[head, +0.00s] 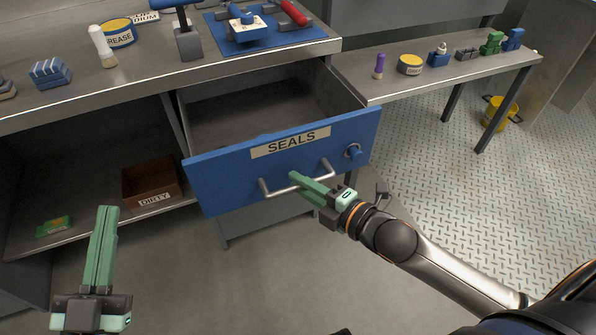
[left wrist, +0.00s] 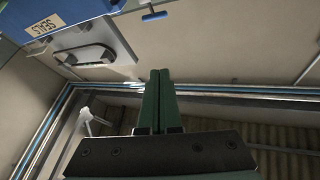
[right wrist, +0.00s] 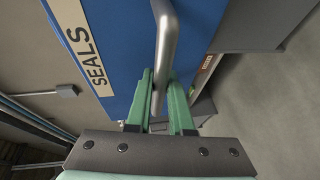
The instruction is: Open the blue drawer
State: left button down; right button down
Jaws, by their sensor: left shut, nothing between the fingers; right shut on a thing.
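The blue drawer (head: 225,178) is labelled SEALS and stands pulled out from the workbench, with its inside showing. My right gripper (head: 296,178) is shut on the handle; the right wrist view shows the handle bar (right wrist: 168,45) between the green fingers (right wrist: 160,95). My left gripper (head: 107,212) is shut and empty, low at the left, apart from the drawer. The left wrist view shows its fingers (left wrist: 158,75) together.
The workbench top (head: 150,80) holds a grease tin (head: 117,33), a brush and a blue mat. A brown DIRTY box (head: 150,183) and a green packet (head: 54,227) lie on the lower shelf. A side table (head: 435,78) stands right. The floor before the drawer is clear.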

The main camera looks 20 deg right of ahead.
pick_arm(q)
jog(key=shift+w+f+n+g+y, duration=0.1)
jog(key=shift+f+n+g+y, duration=0.25)
jog(key=shift+f, duration=0.75)
pick_arm(e)
jog(key=shift+s, duration=0.5)
jog(key=c, duration=0.8)
grip_release()
pick_arm(q)
notch_tip(320, 180, down, 14)
jog(key=n+g+y+p, duration=0.2)
jog(key=g+y, duration=0.1)
jog(key=g, duration=0.3)
jog(key=shift+s+a+n+p, duration=0.25)
jog(key=shift+a+n+p, duration=0.1)
jog(key=shift+a+p, duration=0.1)
pick_arm(e)
jog(key=v, duration=1.2)
jog(key=shift+s+r, duration=0.15)
jog(key=shift+s, duration=0.05)
pick_arm(q)
jog(key=shift+f, duration=0.1)
pick_arm(e)
jog(key=shift+d, duration=0.1)
